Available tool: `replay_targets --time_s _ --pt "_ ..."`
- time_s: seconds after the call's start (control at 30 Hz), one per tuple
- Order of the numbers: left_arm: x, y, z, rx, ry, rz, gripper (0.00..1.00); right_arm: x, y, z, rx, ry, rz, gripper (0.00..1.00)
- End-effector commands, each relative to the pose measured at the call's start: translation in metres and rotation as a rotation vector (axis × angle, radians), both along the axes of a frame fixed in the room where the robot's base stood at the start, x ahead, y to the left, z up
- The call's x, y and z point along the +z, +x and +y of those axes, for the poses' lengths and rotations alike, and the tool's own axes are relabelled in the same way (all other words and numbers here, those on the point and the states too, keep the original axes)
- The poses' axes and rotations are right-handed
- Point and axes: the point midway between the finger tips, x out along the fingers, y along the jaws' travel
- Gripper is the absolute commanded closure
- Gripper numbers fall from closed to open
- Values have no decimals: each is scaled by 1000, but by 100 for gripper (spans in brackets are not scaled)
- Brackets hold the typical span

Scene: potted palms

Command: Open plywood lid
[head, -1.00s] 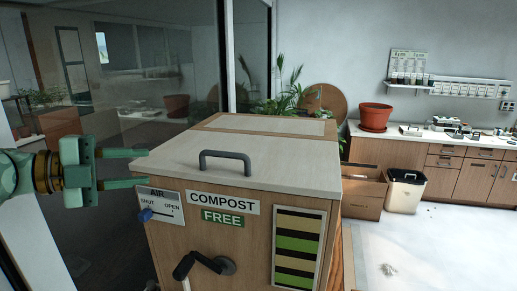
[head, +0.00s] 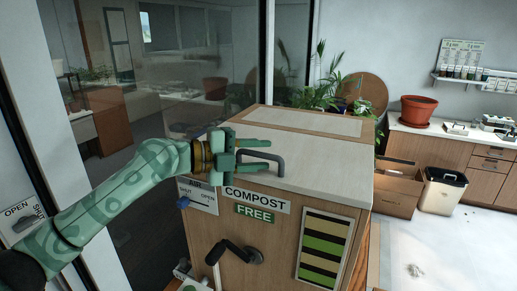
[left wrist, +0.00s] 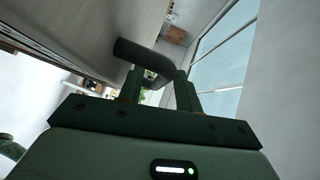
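The pale plywood lid (head: 325,167) lies flat and closed on top of the wooden compost box (head: 278,232). A dark grey handle (head: 281,163) stands on the lid near its front edge. My left gripper (head: 270,157) is open at the handle, with one finger beyond the bar and one on the near side. In the left wrist view the dark handle (left wrist: 140,52) reaches in front of and partly between the open fingers (left wrist: 160,78). I cannot tell whether they touch it. My right gripper is not in view.
A dark crank (head: 235,252) and a blue AIR slider (head: 183,202) are on the box front. Palms (head: 325,85) stand behind it. A glass wall is at left. A bin (head: 443,190) and a counter with a terracotta pot (head: 418,110) are at right.

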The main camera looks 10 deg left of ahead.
Motion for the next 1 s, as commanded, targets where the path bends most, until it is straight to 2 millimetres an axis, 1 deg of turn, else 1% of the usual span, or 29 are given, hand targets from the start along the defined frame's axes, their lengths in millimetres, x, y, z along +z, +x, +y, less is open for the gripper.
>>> replay_targets --time_s 0.1,0.3,0.33,0.43,0.47,0.67,0.77,0.87,1.0 --pt "0 2 -4 1 -1 -1 66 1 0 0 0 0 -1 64" --pt "-1 2 -4 1 -1 -1 66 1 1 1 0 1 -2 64" --pt "-1 2 -4 1 -1 -1 68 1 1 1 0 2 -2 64" --pt "-1 2 -4 1 0 0 96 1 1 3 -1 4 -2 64" --pt "-1 2 -4 1 0 0 100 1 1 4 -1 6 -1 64" --pt "0 2 -4 0 1 3 100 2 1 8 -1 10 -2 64" --pt "6 3 -4 0 6 15 100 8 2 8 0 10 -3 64" --pt "17 5 -5 0 14 42 100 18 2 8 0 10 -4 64" --pt "41 11 -7 0 37 112 100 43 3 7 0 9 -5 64"
